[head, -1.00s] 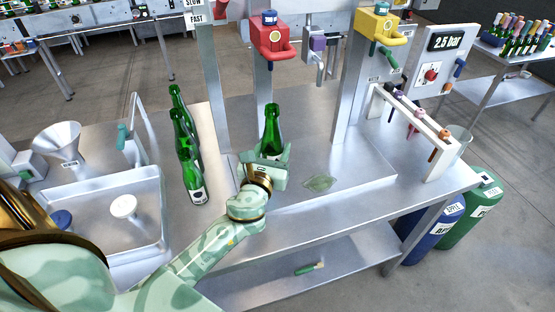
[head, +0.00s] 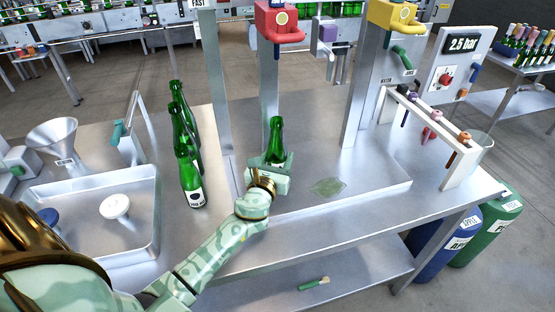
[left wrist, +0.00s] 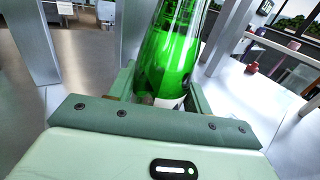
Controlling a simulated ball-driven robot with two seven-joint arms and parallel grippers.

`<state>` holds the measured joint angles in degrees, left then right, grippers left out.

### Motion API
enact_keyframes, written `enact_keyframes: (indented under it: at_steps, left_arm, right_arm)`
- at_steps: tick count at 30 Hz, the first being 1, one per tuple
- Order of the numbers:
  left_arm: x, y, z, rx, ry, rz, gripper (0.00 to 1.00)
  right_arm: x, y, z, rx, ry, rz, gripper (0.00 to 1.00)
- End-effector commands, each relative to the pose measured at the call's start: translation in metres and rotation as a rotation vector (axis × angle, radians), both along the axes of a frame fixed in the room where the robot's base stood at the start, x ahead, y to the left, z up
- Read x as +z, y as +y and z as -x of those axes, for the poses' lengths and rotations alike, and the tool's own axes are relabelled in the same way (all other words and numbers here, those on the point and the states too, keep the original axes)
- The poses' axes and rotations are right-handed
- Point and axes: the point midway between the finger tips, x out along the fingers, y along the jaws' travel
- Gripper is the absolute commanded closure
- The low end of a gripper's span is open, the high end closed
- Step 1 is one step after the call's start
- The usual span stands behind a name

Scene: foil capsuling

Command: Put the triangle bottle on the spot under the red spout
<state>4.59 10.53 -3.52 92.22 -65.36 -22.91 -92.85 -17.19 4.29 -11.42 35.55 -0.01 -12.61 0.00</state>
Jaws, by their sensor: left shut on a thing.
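A green bottle (head: 275,137) stands upright between the fingers of my left gripper (head: 268,166), which is shut on it. In the left wrist view the green bottle (left wrist: 172,50) rises between the two fingers (left wrist: 160,98). Its label is mostly hidden, so I cannot read a triangle on it. The red spout (head: 279,22) is on a post above and slightly behind the held bottle. The bottle is over the raised metal platform (head: 330,205), below the red spout; I cannot tell if its base touches the metal. My right gripper is not in view.
Several green bottles (head: 188,168) stand in a row left of the post. A yellow spout (head: 393,15) is to the right. A green leaf-like patch (head: 327,187) lies on the platform. A rack (head: 462,165) with coloured handles stands at the right.

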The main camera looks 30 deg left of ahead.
Motion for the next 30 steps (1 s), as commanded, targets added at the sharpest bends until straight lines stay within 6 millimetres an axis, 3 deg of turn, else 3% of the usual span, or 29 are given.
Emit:
enact_keyframes:
  at_steps: [3,4,6,17,30]
  left_arm:
    - [-0.004,0.0,0.0,0.0,-0.001,-0.001,0.84]
    - [-0.004,0.0,0.0,0.0,0.0,-0.001,0.45]
    - [-0.003,0.0,0.0,0.0,0.0,-0.001,0.29]
    - [0.002,-0.001,0.002,0.0,0.0,0.0,0.29]
    - [0.0,-0.026,0.093,-0.001,0.002,0.0,0.29]
  right_arm:
    - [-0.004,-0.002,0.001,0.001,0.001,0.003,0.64]
    - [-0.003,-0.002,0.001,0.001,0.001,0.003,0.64]
    - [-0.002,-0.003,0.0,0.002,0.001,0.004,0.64]
    - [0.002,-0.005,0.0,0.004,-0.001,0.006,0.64]
    - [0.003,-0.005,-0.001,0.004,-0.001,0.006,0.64]
